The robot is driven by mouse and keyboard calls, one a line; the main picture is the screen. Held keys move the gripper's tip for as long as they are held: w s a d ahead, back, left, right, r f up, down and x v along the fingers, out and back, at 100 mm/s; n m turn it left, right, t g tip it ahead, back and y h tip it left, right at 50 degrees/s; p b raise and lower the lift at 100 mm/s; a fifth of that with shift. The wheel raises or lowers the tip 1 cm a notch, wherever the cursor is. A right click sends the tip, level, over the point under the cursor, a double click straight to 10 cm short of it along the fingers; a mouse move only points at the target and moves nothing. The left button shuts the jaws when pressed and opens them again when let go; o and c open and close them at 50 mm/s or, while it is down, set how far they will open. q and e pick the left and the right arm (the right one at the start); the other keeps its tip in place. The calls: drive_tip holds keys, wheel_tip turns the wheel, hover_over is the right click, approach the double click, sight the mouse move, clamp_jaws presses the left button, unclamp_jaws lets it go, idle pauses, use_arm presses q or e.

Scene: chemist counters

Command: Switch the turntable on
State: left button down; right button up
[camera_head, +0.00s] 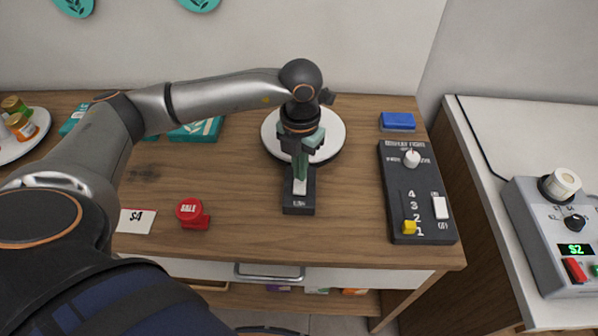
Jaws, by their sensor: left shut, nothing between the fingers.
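The turntable has a round white plate (334,139) on the wooden counter, with a small dark switch box (298,206) at its near side. A white switch (300,187) sits on top of that box, with a small label below it. My left gripper (300,175) points down over the box, shut and empty. Its green-grey fingertips are at the far end of the white switch and hide part of it. I cannot tell whether they touch it. The gripper and wrist hide the middle of the plate. My right gripper is not in view.
A dark display light panel (390,187) with a yellow slider, white knob and white switch lies to the right. A blue block (397,121) is behind it. A red sale button (192,213) and white card (136,221) are at left. Teal boxes (196,131) lie behind my arm.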

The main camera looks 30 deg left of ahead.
use_arm(q)
wheel_tip(320, 180, up, 6)
drive_tip(key=p, duration=0.3)
drive_tip(key=shift+r+p, duration=0.15)
drive_tip(key=shift+p, duration=0.2)
drive_tip(key=shift+s, duration=0.1)
idle(0.4)
